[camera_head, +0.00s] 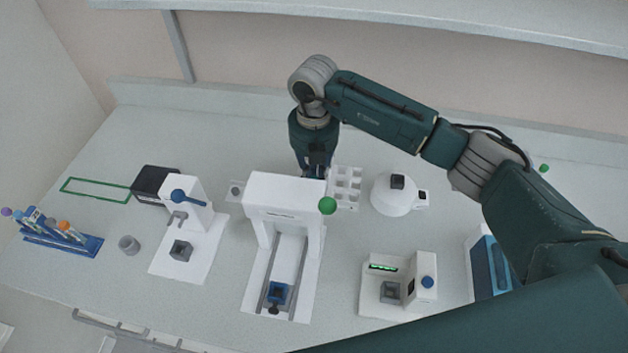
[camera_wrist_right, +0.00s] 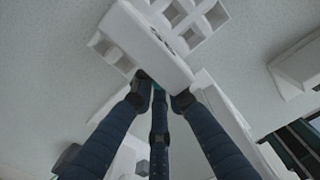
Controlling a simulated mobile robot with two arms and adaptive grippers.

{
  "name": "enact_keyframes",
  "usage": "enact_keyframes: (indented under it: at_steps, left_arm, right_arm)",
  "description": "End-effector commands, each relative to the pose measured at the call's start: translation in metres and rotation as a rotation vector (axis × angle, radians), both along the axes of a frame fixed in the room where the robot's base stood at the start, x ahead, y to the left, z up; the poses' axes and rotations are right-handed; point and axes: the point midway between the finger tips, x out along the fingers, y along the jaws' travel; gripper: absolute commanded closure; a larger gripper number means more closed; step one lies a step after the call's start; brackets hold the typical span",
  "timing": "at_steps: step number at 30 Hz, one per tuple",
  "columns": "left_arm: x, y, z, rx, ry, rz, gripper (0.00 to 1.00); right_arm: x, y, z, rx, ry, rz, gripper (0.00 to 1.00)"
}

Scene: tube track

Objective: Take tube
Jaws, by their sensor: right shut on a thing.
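My right gripper (camera_head: 316,170) points down behind the white arch-shaped device (camera_head: 284,186), beside the white rack with square holes (camera_head: 346,183). In the right wrist view its fingers (camera_wrist_right: 158,92) come together at the edge of a white block (camera_wrist_right: 150,50). They are shut on a small teal thing, mostly hidden between the fingertips; I cannot tell whether it is a tube. Several tubes with coloured caps (camera_head: 42,224) stand tilted in a blue rack (camera_head: 60,240) at the far left. My left gripper is not in view.
A white device with a blue knob (camera_head: 205,222), a grey cup (camera_head: 129,245), a round white device (camera_head: 393,196) and a white device with a green display (camera_head: 384,268) stand around. A blue slider (camera_head: 278,292) sits on the arch device's rails. A green outline (camera_head: 98,188) marks clear table.

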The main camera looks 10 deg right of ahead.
Motion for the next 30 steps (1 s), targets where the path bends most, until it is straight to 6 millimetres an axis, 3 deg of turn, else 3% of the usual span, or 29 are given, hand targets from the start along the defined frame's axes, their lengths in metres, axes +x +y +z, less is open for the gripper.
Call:
enact_keyframes:
  at_steps: [7, 17, 23, 30]
  left_arm:
    - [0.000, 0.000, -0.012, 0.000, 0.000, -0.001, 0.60]
    - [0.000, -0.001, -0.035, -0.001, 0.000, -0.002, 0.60]
    - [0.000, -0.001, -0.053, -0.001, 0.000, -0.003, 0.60]
    - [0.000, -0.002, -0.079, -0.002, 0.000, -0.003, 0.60]
  right_arm:
    - [0.001, 0.000, 0.018, 0.001, -0.004, 0.000, 0.99]
    - [0.001, 0.001, 0.069, 0.001, -0.004, 0.000, 0.99]
    - [0.017, 0.043, 0.066, 0.002, -0.001, 0.002, 0.99]
    - [0.045, 0.110, 0.066, 0.000, -0.002, 0.001, 0.99]
